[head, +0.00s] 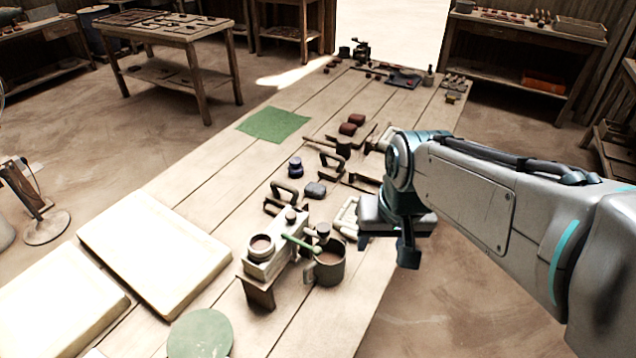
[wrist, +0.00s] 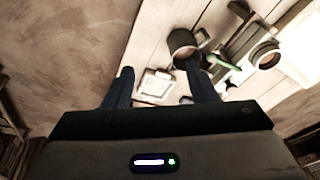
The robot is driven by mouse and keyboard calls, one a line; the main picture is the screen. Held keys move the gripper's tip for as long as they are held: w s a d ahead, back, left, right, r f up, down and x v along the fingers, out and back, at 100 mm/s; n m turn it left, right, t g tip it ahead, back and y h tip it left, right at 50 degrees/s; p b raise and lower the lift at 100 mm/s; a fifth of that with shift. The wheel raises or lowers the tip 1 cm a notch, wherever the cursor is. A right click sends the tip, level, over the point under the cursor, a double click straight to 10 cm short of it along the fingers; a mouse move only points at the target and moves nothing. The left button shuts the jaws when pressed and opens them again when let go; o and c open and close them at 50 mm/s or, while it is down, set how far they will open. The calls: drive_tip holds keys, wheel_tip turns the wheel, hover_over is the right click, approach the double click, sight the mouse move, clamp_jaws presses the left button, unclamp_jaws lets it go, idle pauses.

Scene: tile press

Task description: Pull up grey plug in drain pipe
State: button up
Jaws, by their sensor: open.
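My gripper (head: 388,228) is open and empty above the right edge of the long table, partly hidden by my arm in the head view. Its two fingers show apart in the wrist view (wrist: 160,78). A cream, pipe-like frame (head: 347,218) lies on the table just left of my gripper. In the wrist view a pale square piece (wrist: 156,84) shows between and beyond the fingers, apart from them. I cannot make out a grey plug for certain in either view; part of the pale fitting is hidden behind my gripper.
A brown-filled mug (head: 327,265) with a green-handled tool stands near a small press block (head: 272,258). Dark clamps (head: 285,193) and a blue-grey lump (head: 315,189) lie behind. A green mat (head: 273,124) and pale slabs (head: 150,250) are to the left. Bare floor lies right of the table.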

drive_tip(key=w+a+r+m+g+p, duration=0.1)
drive_tip(key=w+a+r+p, duration=0.15)
drive_tip(key=w, duration=0.55)
drive_tip(key=m+g+p, duration=0.1)
drive_tip(key=m, duration=0.1)
hover_over(324, 227)
drive_tip(key=f, duration=0.2)
wheel_tip(324, 227, down, 14)
drive_tip(key=shift+r+p, duration=0.2)
drive_tip(key=shift+p, duration=0.25)
